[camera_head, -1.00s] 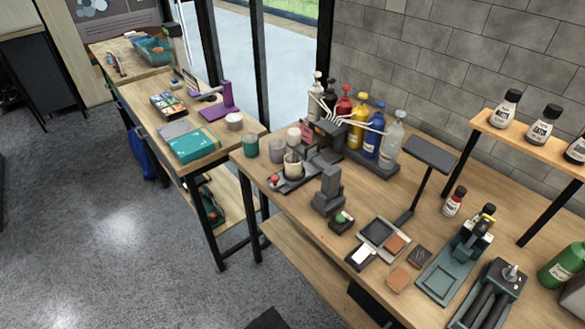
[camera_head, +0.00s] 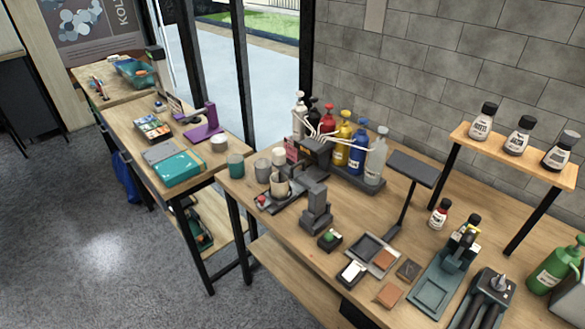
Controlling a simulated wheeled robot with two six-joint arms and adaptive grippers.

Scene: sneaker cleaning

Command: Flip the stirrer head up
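On the near wooden table (camera_head: 262,222), a dark grey machine has a flat base (camera_head: 284,203) with a red knob (camera_head: 262,199). A pale cup (camera_head: 279,187) stands on this base. A dark arm-like part (camera_head: 308,177) lies behind and right of the cup; this looks like the stirrer, but I cannot tell clearly whether its head is down over the cup. Just right of it stands a dark grey block-like device (camera_head: 316,208). Neither of my grippers is in view.
Pump bottles (camera_head: 358,158) stand in a rack behind. Two cups (camera_head: 236,166) (camera_head: 262,170) stand at the table's left corner. A flat-topped post (camera_head: 410,168), small trays (camera_head: 373,251) and a bottle shelf (camera_head: 515,160) are to the right. Floor (camera_head: 110,240) is open at left.

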